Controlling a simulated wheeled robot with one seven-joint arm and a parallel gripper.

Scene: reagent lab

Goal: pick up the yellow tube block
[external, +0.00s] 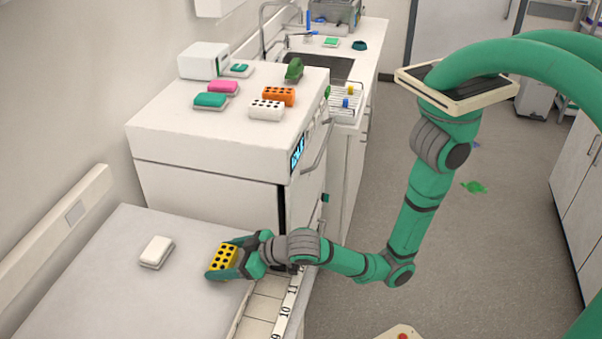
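The yellow tube block (223,257), with dark round holes in its top, is at the right part of the low white bench top (120,285). My gripper (228,262) comes in from the right and is at the block, with green finger parts showing along its near and far sides. The block's right end is partly hidden by the gripper. I cannot tell whether the fingers press on the block or only stand around it, nor whether the block rests on the bench or is slightly raised.
A white box (157,251) lies on the same bench to the left. Behind, a taller white unit (160,124) carries an orange tube block (279,96), a white tube block (267,109), pink and teal boxes and a green item. The bench between the white box and the yellow block is clear.

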